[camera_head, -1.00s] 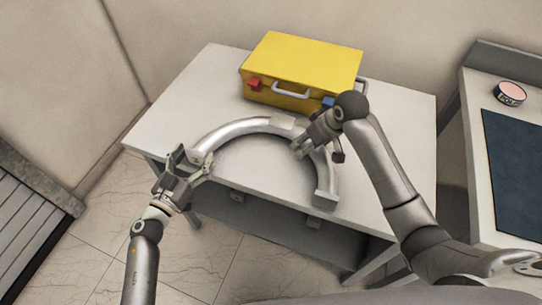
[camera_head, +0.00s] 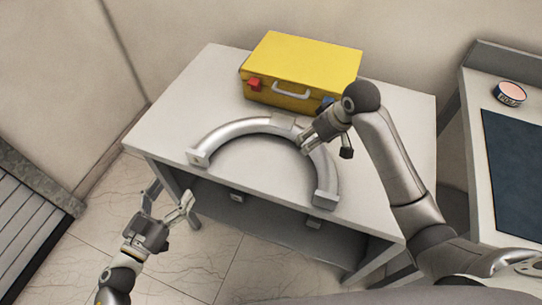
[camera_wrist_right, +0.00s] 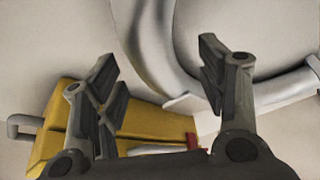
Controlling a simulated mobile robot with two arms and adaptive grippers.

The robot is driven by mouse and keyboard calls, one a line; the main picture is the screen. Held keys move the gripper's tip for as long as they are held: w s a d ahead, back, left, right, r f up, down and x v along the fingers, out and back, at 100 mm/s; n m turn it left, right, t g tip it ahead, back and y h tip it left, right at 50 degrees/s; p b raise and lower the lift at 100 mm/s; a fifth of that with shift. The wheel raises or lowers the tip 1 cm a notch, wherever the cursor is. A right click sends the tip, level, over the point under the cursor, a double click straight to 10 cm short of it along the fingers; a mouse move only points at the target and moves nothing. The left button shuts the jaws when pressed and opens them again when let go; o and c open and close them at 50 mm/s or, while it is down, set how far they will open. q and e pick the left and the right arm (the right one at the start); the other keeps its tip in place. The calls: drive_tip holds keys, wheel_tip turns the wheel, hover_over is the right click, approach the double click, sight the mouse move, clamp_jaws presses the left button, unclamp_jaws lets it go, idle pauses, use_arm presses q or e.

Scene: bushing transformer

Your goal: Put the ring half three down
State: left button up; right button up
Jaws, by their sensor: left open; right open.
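The ring half (camera_head: 228,132), a grey metal half-circle, lies on the white table (camera_head: 180,100) with its open side toward the front edge. My left gripper (camera_head: 168,203) is open and empty, in front of the table and apart from the ring half's left end. My right gripper (camera_head: 305,140) is at the ring half's upper right in the head view, its fingers partly hidden there. In the right wrist view my right gripper (camera_wrist_right: 160,75) is open, with the ring half (camera_wrist_right: 155,50) showing beyond and between its fingers.
A yellow case (camera_head: 305,65) with a pale handle stands at the back of the table, close to my right gripper. A second table with a dark mat (camera_head: 520,165) and a small round tin (camera_head: 510,93) is at the right. The table's left part is clear.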

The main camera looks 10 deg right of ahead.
drive_tip(key=v, duration=0.8)
drive_tip(key=shift+s, duration=0.1)
